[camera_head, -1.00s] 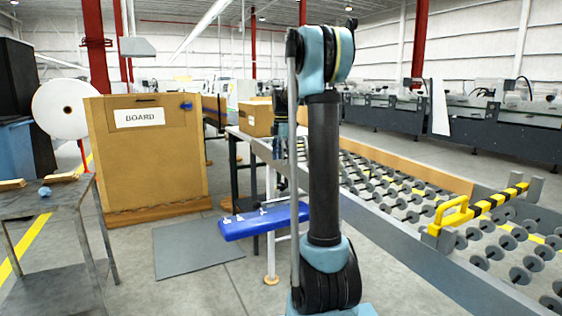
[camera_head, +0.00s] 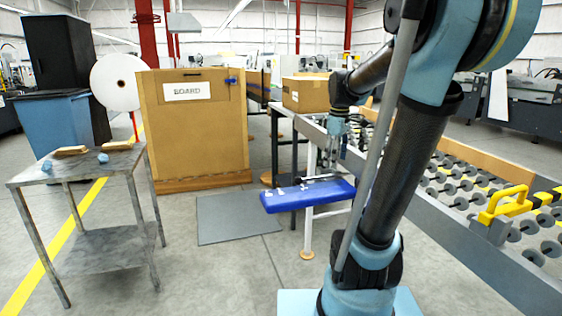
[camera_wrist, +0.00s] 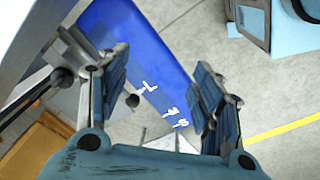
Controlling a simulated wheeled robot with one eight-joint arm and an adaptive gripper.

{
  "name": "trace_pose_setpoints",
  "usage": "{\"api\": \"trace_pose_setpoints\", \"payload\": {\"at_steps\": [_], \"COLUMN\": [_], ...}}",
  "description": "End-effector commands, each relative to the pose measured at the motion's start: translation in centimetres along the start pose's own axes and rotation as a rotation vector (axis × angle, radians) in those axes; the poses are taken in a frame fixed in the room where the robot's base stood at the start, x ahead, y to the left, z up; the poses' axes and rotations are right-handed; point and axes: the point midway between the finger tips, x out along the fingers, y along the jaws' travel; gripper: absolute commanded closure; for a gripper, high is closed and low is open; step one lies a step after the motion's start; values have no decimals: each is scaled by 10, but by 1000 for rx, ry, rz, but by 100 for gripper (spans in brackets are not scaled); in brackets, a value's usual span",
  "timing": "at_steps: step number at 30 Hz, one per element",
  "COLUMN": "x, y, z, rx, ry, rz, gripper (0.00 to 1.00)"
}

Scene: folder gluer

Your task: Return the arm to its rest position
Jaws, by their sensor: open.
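My arm rises on the right of the head view, its upper links leaning right and its forearm reaching back toward the roller conveyor. My gripper (camera_head: 333,150) hangs fingers down above the far side of a blue padded shelf (camera_head: 310,197). In the wrist view my gripper (camera_wrist: 160,85) has its two fingers well apart, with nothing between them. The blue shelf (camera_wrist: 125,35) lies below the fingers there, with several small white pieces on it. In the head view my gripper is small, so its gap to the shelf is hard to tell.
The roller conveyor (camera_head: 440,205) with a yellow handle (camera_head: 507,203) runs along the right. A carton (camera_head: 305,94) sits behind my gripper. A large BOARD box (camera_head: 195,125) stands left of centre, and a metal cart (camera_head: 75,165) stands at left.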

Motion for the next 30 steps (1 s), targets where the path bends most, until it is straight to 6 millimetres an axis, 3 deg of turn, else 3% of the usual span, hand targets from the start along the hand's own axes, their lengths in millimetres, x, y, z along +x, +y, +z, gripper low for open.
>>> {"api": "trace_pose_setpoints", "payload": {"at_steps": [11, 18, 24, 30], "x": [44, 84, 119, 138], "y": [-89, -139, -171, -186], "z": [56, 88, 108, 118], "rx": [409, 671, 864, 965], "ry": [30, 56, 79, 90], "rz": [31, 44, 51, 52], "gripper": [40, 40, 40, 40]}}
